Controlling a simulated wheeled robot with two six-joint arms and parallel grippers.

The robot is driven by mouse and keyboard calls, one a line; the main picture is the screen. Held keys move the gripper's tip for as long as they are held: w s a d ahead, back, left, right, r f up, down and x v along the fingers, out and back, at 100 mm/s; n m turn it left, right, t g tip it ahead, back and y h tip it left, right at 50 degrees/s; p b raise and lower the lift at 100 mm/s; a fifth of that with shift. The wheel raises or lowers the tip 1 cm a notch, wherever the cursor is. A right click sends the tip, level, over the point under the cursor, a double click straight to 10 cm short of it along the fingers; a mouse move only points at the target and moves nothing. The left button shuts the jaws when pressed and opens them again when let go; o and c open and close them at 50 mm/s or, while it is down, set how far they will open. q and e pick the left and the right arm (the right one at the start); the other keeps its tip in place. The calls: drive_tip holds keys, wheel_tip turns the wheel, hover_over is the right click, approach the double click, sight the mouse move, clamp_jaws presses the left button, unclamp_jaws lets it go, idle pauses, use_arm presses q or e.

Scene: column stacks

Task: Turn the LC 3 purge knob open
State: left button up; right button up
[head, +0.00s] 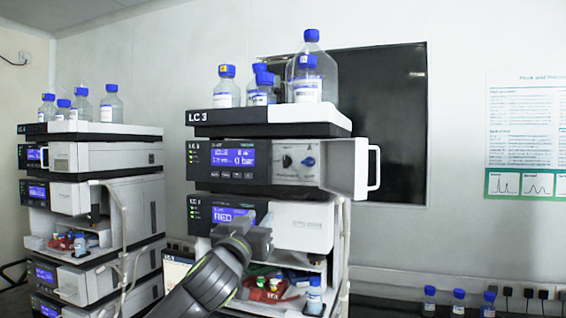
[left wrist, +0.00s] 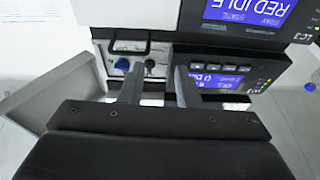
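The LC 3 stack carries its label on the top tray (head: 268,116). Its upper module has a lit blue screen and a recessed panel with a black knob (head: 287,161) and a blue knob (head: 309,161). I cannot read which is the purge knob. The panel's white door (head: 345,168) stands open to the right. In the left wrist view, turned upside down, the blue knob (left wrist: 122,64) shows beside the left finger. My left gripper (head: 262,232) is below the panel, in front of the lower module. Its two fingers are apart and empty (left wrist: 158,88). The right gripper is out of view.
Several blue-capped bottles (head: 307,78) stand on the top tray. The lower module (head: 302,226) and a shelf with small bottles (head: 314,296) lie below. Another stack (head: 105,158) stands at left. The open door (left wrist: 55,92) juts out toward my left gripper's side.

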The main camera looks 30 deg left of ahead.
use_arm(q)
drive_tip(key=s+d+r+t, duration=0.1)
drive_tip(key=s+d+r, duration=0.15)
drive_tip(key=r, duration=0.25)
drive_tip(key=p, duration=1)
approach(284, 159)
drive_tip(key=x, duration=0.7)
drive_tip(key=shift+w+r, duration=0.15)
drive_tip(key=shift+r, duration=0.05)
drive_tip(key=shift+w+a, duration=0.1)
drive_tip(key=shift+w, duration=0.45)
drive_tip(key=shift+t, duration=0.3)
clamp_jaws()
